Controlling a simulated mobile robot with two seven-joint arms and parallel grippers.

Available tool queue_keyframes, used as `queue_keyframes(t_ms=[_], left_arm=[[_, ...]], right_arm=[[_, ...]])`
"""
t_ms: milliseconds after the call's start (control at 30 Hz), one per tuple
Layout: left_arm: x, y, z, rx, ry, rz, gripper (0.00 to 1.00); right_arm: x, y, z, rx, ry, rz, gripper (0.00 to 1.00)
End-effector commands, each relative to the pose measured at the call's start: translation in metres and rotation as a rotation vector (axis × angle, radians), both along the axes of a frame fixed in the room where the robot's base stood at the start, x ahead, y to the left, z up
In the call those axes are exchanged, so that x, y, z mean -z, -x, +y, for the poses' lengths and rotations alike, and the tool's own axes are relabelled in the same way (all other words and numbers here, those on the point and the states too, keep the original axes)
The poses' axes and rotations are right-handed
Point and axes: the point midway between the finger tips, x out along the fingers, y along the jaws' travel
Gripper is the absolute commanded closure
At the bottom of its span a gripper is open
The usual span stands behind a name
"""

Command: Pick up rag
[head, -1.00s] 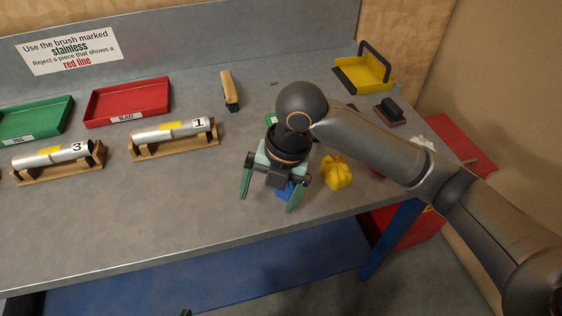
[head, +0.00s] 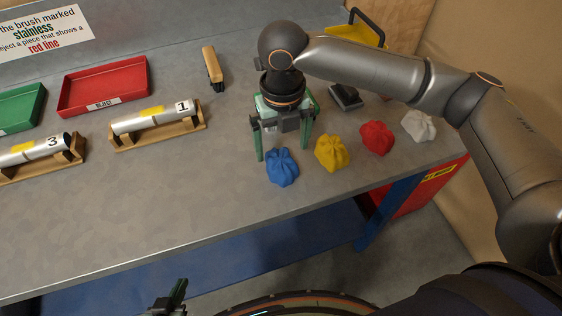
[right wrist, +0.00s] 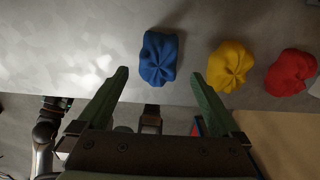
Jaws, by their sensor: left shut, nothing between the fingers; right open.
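Four-color row of crumpled rags lies on the grey bench: a blue rag (head: 282,168), a yellow rag (head: 332,153), a red rag (head: 377,138) and a white rag (head: 418,125). My right gripper (head: 283,149) is open and empty, fingers pointing down, just behind the blue rag. In the right wrist view the blue rag (right wrist: 159,57) shows beyond and between the open fingers (right wrist: 162,75), apart from them. The yellow rag (right wrist: 229,66) and red rag (right wrist: 290,72) lie to its right there. My left gripper (head: 177,294) is shut and empty at the bottom edge, low in front of the bench.
Cylinders marked 3 (head: 30,149) and 1 (head: 150,117) rest in wooden cradles at left. A red tray (head: 103,84), a green tray (head: 20,107) and a brush (head: 212,67) lie behind. A dark block (head: 346,97) stands behind the rags. The bench front left of the blue rag is clear.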

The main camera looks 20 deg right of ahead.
Motion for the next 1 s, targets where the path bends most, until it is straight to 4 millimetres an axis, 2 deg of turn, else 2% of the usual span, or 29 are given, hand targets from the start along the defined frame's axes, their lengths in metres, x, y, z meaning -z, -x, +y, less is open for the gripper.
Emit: queue_keyframes(t_ms=[333,667,1000], left_arm=[[-0.001,0.0,0.0,0.0,0.0,0.001,1.0],[-0.001,0.0,0.0,0.001,0.0,0.001,1.0],[-0.001,0.0,0.0,0.001,0.0,0.001,1.0]], right_arm=[[0.046,0.0,0.002,0.0,0.002,0.002,0.0],[0.052,0.0,0.002,0.0,0.001,0.0,0.01],[0.052,0.0,0.002,0.0,0.001,0.0,0.39]])
